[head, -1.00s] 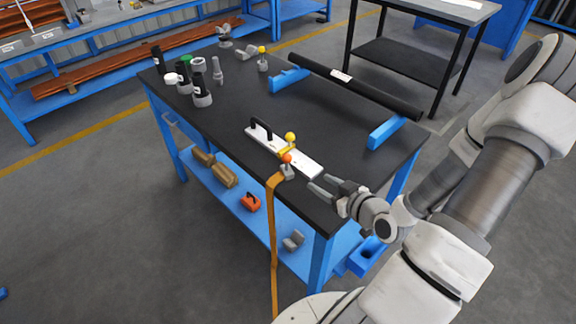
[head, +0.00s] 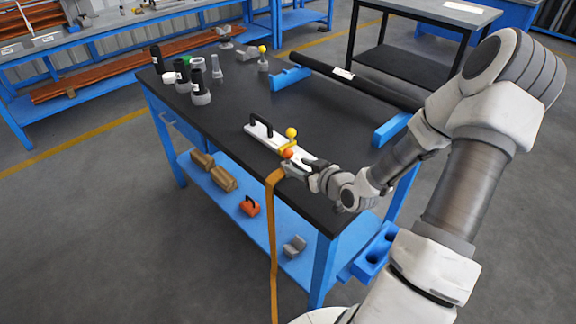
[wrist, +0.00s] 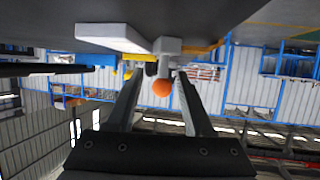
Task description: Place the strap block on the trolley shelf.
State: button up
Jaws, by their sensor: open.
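A small grey block with an orange ball knob (head: 287,153) sits at the near edge of the black bench top, by the end of a white plate (head: 262,132). I take it for the strap block. A yellow-orange strap (head: 273,240) runs by it and hangs over the edge. My gripper (head: 290,166) is open at the block. In the wrist view its fingers stand either side of the orange knob (wrist: 162,88), below the grey block (wrist: 167,47); contact is unclear. A black-framed stand at the back has a dark shelf (head: 405,62), possibly the trolley shelf.
The white plate carries a black handle and a yellow knob (head: 291,132). Bottles (head: 200,88) stand at the left. The blue lower shelf (head: 275,225) holds brown rolls, an orange item and a grey block.

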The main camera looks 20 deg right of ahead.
aim_at(289, 162)
jog(key=x, duration=0.5)
jog(key=shift+w+a, duration=0.2)
jog(key=shift+a, duration=0.15)
grip_shut()
